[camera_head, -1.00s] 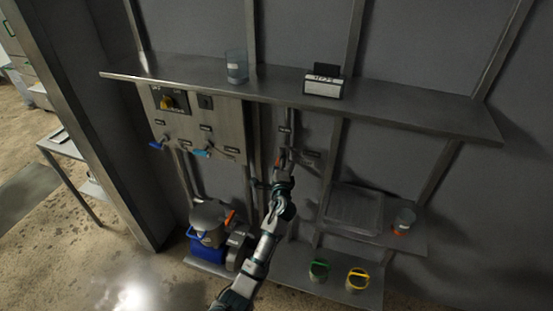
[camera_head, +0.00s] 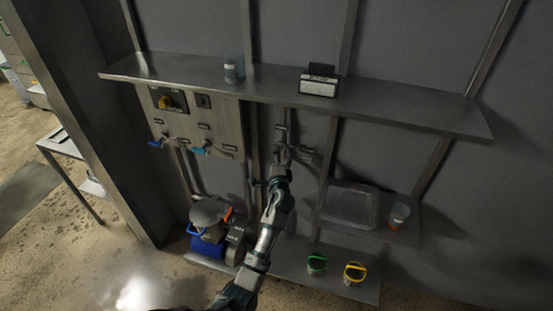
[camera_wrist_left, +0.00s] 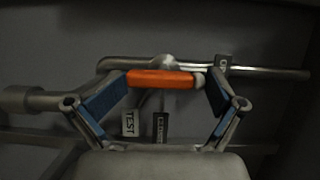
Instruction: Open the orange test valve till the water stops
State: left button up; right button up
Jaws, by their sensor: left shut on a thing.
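The orange test valve handle (camera_wrist_left: 162,80) lies level across the left wrist view, on a metal pipe. My left gripper (camera_wrist_left: 168,82) is shut on it, with one blue-padded finger at each end of the handle. A white tag reading TEST (camera_wrist_left: 129,123) hangs below the handle's left part. In the head view my left gripper (camera_head: 281,158) is at the wall piping below the shelf. There the gripper hides the orange handle. No flowing water can be made out. My right gripper is not in view.
A steel shelf (camera_head: 400,107) runs above the gripper, with a glass beaker (camera_head: 233,68) and a small label box (camera_head: 319,83). A valve panel (camera_head: 222,120) is at left. Below are a pump (camera_head: 208,228), a tray (camera_head: 350,205), an orange-based cup (camera_head: 399,215) and green- and yellow-handled pails (camera_head: 355,272).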

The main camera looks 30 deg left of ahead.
pick_arm(q)
jog(key=o, duration=0.8)
notch_tip(320, 180, up, 2)
jog(key=shift+w+a+r, duration=0.1)
jog(key=shift+w+a, duration=0.05)
jog(key=shift+c, duration=0.2)
jog(key=f+v, duration=0.2)
jog(key=v, duration=1)
jog(key=shift+f, duration=0.3)
jog(key=s+d+f+n+g+h, duration=0.1)
jog(key=s+d+f+g+h, duration=0.15)
jog(key=f, duration=0.95)
jog(key=s+d+f+g+h, duration=0.1)
jog(key=s+d+f+h, duration=0.15)
jog(key=f, duration=0.85)
jog(key=s+d+f+n+g+h, duration=0.1)
jog(key=s+d+f+g+h, duration=0.2)
jog(key=f, duration=0.9)
jog(key=s+d+f+n+g+h, duration=0.1)
jog(key=s+f+n+g, duration=0.1)
jog(key=s+f, duration=0.6)
jog(key=s+d+f+n+g, duration=0.1)
jog(key=s+f+n+g, duration=0.1)
jog(key=s+f, duration=0.6)
jog(key=s+d+f+n+g+h, duration=0.1)
jog(key=s+f, duration=0.6)
jog(key=s, duration=1.2)
jog(key=shift+d+f+n+g+h, duration=0.3)
jog(key=shift+f+n+g, duration=0.1)
jog(key=shift+n+g, duration=0.35)
